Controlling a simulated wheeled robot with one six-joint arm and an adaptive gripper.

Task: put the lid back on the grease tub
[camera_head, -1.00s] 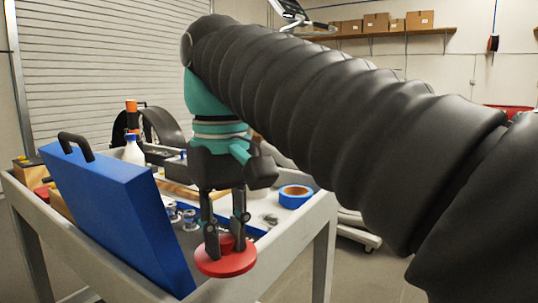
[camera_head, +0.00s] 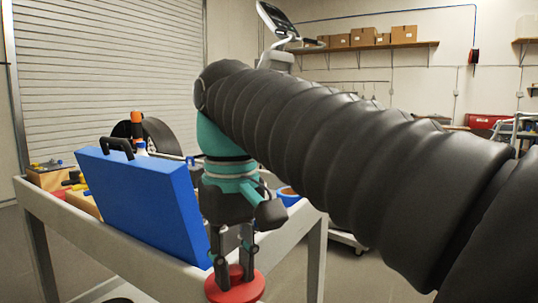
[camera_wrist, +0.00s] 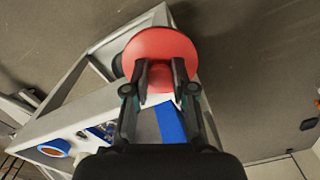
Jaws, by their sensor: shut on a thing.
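My gripper (camera_head: 234,262) is shut on the red lid (camera_head: 236,290), a flat round disc with a raised knob. It holds the lid by the knob, with the disc below the fingertips. In the head view the lid hangs in front of the cart's near edge, to the right of the blue case. The wrist view shows the lid (camera_wrist: 160,48) beyond the two fingers (camera_wrist: 160,75), its knob between them. I cannot make out the grease tub in either view.
A grey cart (camera_head: 120,250) carries an upright blue case (camera_head: 145,200) with a black handle. The wrist view shows open floor (camera_wrist: 255,70) beyond the cart.

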